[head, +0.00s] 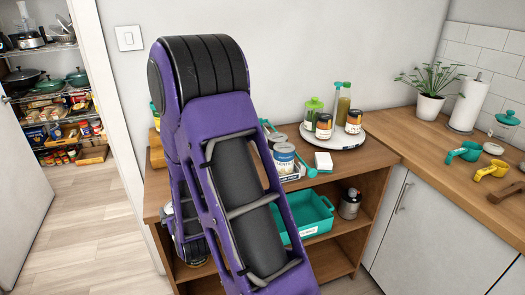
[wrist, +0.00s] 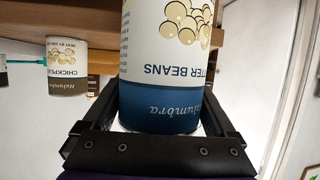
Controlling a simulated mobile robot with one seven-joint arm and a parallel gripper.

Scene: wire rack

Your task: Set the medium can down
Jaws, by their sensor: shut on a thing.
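My gripper (wrist: 158,120) is shut on a can (wrist: 162,62) in the wrist view. The can has a cream label with pictured beans, the letters "TER BEANS" and a blue band; it fills the middle of that view, one finger on each side. In the head view my purple arm hides my gripper and the held can.
A chickpea can (wrist: 67,68) stands left in the wrist view, near a wooden board (wrist: 255,38).

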